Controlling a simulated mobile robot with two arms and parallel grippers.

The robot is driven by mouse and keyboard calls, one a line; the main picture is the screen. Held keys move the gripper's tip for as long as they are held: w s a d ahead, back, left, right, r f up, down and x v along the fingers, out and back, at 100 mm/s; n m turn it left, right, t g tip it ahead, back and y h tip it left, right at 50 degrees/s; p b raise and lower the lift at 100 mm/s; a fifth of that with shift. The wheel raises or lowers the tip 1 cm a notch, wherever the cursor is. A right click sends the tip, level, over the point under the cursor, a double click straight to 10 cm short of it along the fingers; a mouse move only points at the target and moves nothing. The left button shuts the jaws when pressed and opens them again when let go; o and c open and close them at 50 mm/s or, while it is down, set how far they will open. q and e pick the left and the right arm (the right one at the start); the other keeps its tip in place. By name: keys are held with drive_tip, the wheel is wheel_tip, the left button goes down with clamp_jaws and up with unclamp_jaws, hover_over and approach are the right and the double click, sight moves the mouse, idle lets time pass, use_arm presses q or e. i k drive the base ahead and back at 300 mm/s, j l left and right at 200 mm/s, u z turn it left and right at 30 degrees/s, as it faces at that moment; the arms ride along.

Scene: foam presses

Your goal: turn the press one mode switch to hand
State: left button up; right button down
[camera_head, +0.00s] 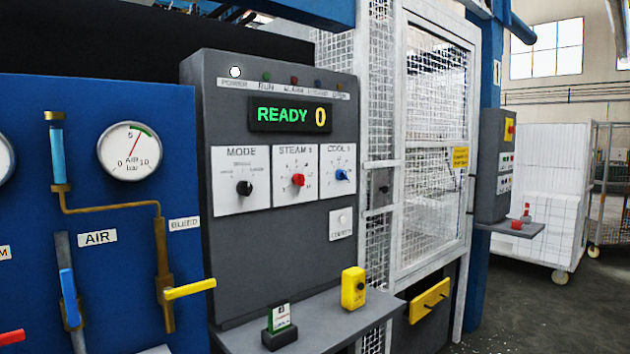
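The mode switch (244,188) is a black knob on a white plate marked MODE, at the left of a row of three dials on the grey press control panel (275,260). Its small position marks are too blurred to read, so I cannot tell its setting. The display (290,115) above it reads READY 0 in green and yellow. A red STEAM knob (298,180) and a blue COOL knob (341,175) sit to its right. Neither of my grippers shows in the view.
A shelf (325,322) juts out below the panel, bearing a yellow box (353,288) and a small card holder (279,326). A blue panel with a yellow lever (190,289) stands at left. A white mesh gate (435,140) stands at right, with open floor beyond.

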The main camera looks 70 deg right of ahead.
sight(243, 188)
drive_tip(key=z, duration=1.85)
